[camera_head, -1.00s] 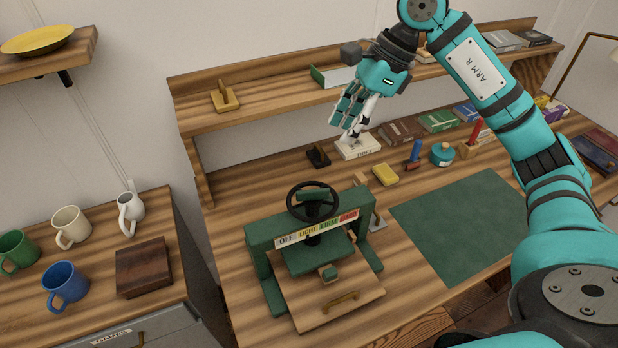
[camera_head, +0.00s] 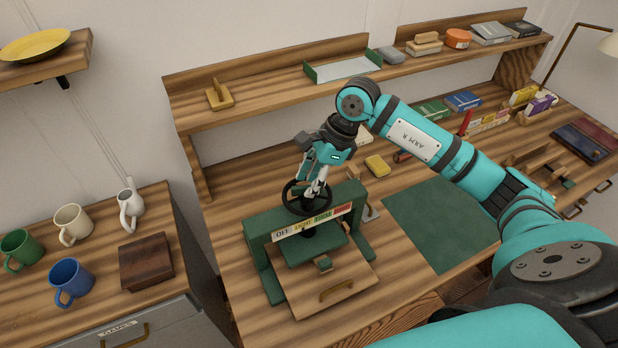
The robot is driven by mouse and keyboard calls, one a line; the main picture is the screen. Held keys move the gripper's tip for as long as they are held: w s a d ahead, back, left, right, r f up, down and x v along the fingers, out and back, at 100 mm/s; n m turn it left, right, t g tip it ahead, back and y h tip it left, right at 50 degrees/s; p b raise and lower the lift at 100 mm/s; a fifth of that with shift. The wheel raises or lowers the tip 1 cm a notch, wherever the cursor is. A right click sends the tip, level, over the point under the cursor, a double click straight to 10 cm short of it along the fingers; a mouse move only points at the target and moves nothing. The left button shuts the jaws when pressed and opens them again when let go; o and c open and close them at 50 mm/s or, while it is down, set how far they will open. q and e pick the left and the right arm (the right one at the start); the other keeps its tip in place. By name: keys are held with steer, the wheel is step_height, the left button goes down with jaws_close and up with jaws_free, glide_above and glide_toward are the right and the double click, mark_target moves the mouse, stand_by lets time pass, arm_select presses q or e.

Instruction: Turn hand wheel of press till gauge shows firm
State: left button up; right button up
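The green press (camera_head: 262,252) stands on the workbench, with a dark hand wheel (camera_head: 291,199) on top. Its gauge strip (camera_head: 312,222) has white OFF, yellow, green and red fields; I cannot make out for sure where its pointer stands. My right gripper (camera_head: 316,194) points down at the wheel, its fingertips over or at the rim and hub. I cannot tell whether the fingers touch the wheel or have closed on it. My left gripper is not in view.
A wooden board with a handle (camera_head: 325,295) lies at the press's front. A green mat (camera_head: 440,225) is to the right, with a yellow sponge-like block (camera_head: 377,166) behind. A shelf (camera_head: 270,103) runs above the bench. Mugs (camera_head: 70,282) stand on the left cabinet.

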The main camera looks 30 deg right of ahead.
steer(key=shift+a+f, duration=0.2)
steer(key=shift+f, duration=0.35)
jaws_close()
